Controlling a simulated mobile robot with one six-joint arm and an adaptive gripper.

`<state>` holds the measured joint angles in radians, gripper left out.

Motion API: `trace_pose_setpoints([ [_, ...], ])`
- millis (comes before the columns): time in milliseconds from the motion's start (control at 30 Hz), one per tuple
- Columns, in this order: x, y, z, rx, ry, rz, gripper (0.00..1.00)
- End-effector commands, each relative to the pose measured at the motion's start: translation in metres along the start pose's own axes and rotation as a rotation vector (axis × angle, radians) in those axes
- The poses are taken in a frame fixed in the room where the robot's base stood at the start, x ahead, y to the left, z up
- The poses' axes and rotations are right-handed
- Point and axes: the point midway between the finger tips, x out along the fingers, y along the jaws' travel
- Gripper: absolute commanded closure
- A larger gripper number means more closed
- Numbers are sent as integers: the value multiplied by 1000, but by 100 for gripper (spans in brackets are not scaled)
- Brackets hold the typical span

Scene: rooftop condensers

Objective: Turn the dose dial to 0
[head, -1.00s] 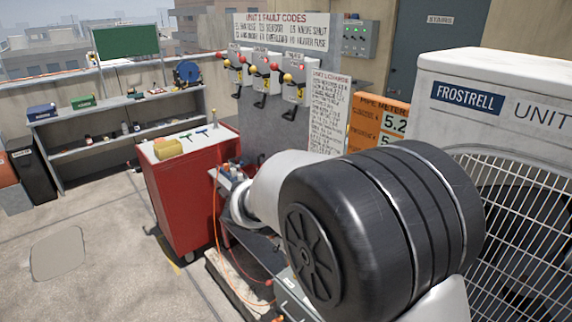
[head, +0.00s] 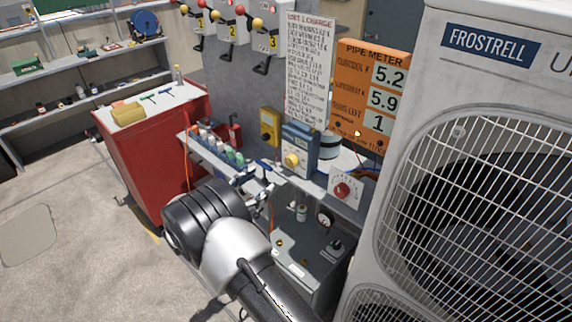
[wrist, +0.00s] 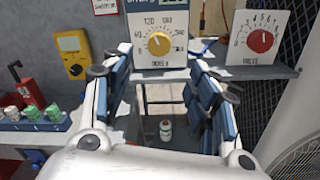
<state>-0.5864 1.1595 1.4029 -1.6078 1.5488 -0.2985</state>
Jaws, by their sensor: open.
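The dose dial is a yellow knob (wrist: 158,43) on a white scale face, with 60, 120 and 180 legible around it. In the head view the yellow knob (head: 291,159) is on the front of a blue box (head: 300,138) on the shelf. The knob's exact setting is too small to read. My gripper (wrist: 160,85) is open and empty, its blue-padded fingers spread wide on either side below the knob and apart from it. In the head view my gripper (head: 262,183) is in front of the shelf edge, left of and below the dial.
A red valve dial (head: 341,190) stands right of the dose dial. A yellow meter (head: 269,126) and small bottles (head: 222,150) are to its left. An orange pipe meter board (head: 372,95) reads 5.2, 5.9 and 1. The large condenser (head: 425,130) bounds the right side.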

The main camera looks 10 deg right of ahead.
Motion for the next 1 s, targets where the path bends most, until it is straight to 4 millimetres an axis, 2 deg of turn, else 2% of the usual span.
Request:
trace_pose_setpoints([
  [33,13,-2,-1,1,-1,-5,46],
  [300,73,-2,-1,2,0,-5,46],
  [500,108,-1,-1,3,0,-4,46],
  [700,125,-1,-1,1,2,-2,46],
  [1000,128,0,0,1,1,-1,46],
])
